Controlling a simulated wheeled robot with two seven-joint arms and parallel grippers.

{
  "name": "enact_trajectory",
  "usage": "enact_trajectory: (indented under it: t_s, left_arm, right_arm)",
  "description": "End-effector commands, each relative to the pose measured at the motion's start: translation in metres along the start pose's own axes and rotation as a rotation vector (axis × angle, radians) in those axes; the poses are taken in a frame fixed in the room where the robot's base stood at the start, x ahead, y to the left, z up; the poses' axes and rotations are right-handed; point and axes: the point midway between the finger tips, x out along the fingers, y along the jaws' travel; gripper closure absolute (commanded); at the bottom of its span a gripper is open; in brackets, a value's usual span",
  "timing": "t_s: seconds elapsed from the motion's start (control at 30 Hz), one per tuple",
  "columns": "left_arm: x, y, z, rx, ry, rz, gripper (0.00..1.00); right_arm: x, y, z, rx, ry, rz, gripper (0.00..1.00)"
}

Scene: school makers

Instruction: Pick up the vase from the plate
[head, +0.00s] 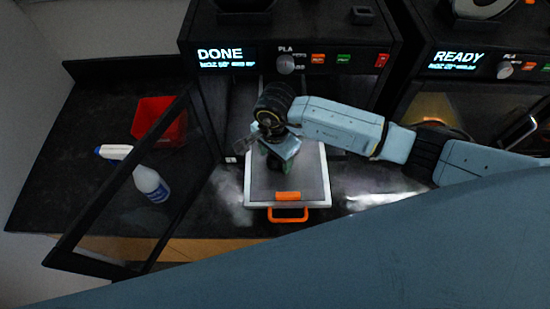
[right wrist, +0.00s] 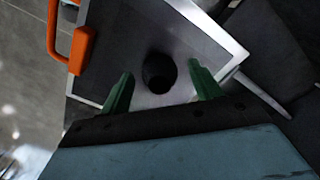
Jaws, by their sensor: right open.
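The vase (right wrist: 159,72) is small and dark with a round opening. In the right wrist view it stands on the grey plate (right wrist: 125,45), between my green fingertips in the picture. My right gripper (right wrist: 160,85) is open, with one finger on each side of the vase and no visible contact. In the head view my right gripper (head: 272,155) is over the upper part of the plate (head: 312,180) and largely hides the vase. The plate has a pale rim and an orange handle (head: 288,214) at its front. My left gripper is not in view.
A printer reading DONE (head: 228,58) stands behind the plate, its dark framed door (head: 125,185) swung open at left. A second printer reading READY (head: 457,60) is at right.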

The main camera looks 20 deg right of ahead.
Motion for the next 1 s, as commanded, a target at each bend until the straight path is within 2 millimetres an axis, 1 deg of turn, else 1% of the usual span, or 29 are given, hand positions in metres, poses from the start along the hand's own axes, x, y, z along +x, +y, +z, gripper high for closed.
enact_trajectory:
  t_s: [0.1, 0.4, 0.47, 0.87, 1.0]
  left_arm:
    - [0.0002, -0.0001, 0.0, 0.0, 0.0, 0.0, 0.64]
    - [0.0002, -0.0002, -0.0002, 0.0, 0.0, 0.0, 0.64]
    - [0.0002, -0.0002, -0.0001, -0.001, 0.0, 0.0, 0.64]
    - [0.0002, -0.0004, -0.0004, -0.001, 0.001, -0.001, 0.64]
    - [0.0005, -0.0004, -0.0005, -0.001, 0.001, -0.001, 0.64]
  right_arm:
    - [-0.0002, 0.0, -0.0001, 0.0, 0.0, 0.0, 0.38]
    - [-0.0004, 0.0, -0.0002, 0.001, 0.0, 0.0, 0.77]
    - [-0.0004, 0.0, -0.0003, 0.001, 0.0, 0.0, 0.84]
    - [-0.0006, -0.0001, -0.0003, 0.001, 0.0, 0.0, 0.85]
    - [-0.0044, -0.0005, -0.0007, 0.002, 0.001, -0.001, 0.85]
